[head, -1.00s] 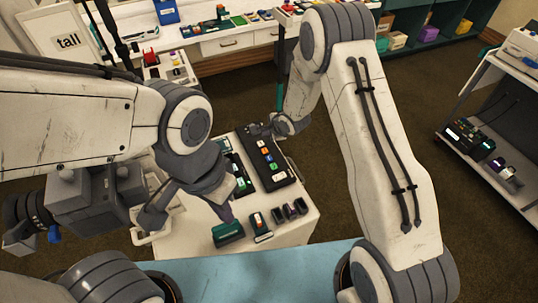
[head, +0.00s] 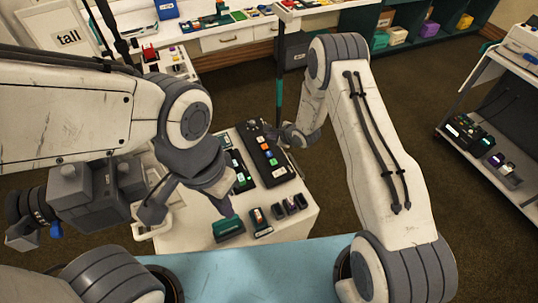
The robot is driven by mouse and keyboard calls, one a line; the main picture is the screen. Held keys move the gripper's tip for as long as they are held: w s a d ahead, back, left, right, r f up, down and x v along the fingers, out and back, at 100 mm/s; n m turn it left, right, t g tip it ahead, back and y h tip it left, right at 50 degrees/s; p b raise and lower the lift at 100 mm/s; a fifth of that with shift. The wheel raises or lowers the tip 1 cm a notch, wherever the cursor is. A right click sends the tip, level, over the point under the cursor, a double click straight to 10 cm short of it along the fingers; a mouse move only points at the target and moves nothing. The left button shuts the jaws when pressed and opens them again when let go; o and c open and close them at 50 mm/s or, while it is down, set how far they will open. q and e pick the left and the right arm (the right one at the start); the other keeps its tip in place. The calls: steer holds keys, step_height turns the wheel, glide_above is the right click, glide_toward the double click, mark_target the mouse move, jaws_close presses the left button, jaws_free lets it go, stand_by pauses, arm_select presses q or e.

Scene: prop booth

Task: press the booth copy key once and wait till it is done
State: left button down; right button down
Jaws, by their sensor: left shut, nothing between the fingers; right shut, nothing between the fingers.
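A long dark key panel (head: 277,178) with a row of small coloured keys lies on the white cart top. The key labels are too small to read, so I cannot tell which is the copy key. My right gripper (head: 268,130) is shut and empty at the panel's far end. I cannot tell whether it touches the panel. My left gripper (head: 226,207) is shut and empty, pointing down near the cart's left side, partly hidden by its own wrist. A second dark unit with green parts (head: 241,179) lies left of the panel.
A teal box (head: 229,229), a small dark device (head: 260,222) and several small dark blocks (head: 291,206) stand on the cart's near side. A thin pole (head: 279,90) rises behind it. A shelved cart (head: 500,135) stands right; open floor lies between.

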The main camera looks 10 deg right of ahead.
mark_target(271, 155)
step_height(271, 155, down, 7)
steer(key=b, duration=0.5)
steer(key=shift+f, duration=0.1)
steer(key=shift+f+b, duration=0.35)
steer(key=shift+b, duration=0.15)
stand_by(1.2)
steer(key=shift+f, duration=0.4)
steer(key=shift+f+b, duration=0.4)
steer(key=shift+b, duration=0.1)
stand_by(0.4)
stand_by(0.3)
steer(key=shift+r+p, duration=0.7)
steer(key=shift+r, duration=0.1)
